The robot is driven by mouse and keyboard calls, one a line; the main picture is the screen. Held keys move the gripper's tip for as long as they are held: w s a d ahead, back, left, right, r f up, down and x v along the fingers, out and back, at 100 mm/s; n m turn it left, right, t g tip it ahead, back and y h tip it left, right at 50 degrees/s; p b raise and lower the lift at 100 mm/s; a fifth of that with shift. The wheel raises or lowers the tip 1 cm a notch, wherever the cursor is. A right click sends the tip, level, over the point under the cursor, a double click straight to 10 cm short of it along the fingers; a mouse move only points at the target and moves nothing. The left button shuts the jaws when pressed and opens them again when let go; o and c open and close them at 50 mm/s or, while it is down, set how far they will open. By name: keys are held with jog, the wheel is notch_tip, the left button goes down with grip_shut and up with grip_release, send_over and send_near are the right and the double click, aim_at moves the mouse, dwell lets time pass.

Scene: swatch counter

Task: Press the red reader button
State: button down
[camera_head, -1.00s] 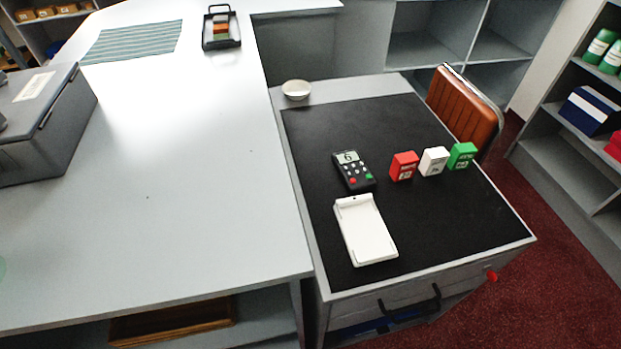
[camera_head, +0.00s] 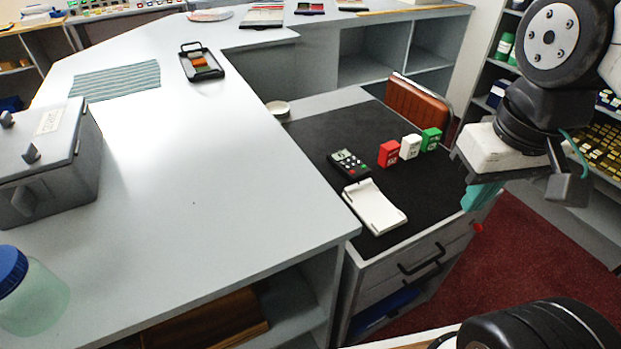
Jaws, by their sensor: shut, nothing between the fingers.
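The reader (camera_head: 345,166) is a small dark keypad device with a pale display. It lies on the black top of the drawer cabinet. Its red button (camera_head: 351,172) is a tiny spot near the lower left of its keys, beside a green one. My gripper (camera_head: 480,197), with teal fingers, hangs to the right of the reader, near the cabinet's right edge. It is shut and empty, and apart from the reader. Nothing covers the reader.
A white tray-like stand (camera_head: 375,207) lies just in front of the reader. Red (camera_head: 389,153), white (camera_head: 410,146) and green (camera_head: 431,139) blocks stand to its right. A brown chair back (camera_head: 419,104) is behind.

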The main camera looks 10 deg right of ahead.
jog(key=shift+a, duration=0.25)
jog(key=shift+w, duration=0.1)
jog(key=w+d+f+n+t+h, duration=0.1)
jog(key=w+d+f+n+t, duration=0.15)
jog(key=w, duration=1.15)
jog(key=w+d+f+n+t+h, duration=0.15)
jog(key=w+d+n+t, duration=0.25)
jog(key=w, duration=1)
jog(key=w+a+f+n+y, duration=0.7)
jog(key=w+a+f+n, duration=0.1)
jog(key=f, duration=0.4)
jog(key=shift+w+a, duration=0.5)
jog(key=shift+a, duration=0.05)
jog(key=shift+n, duration=0.25)
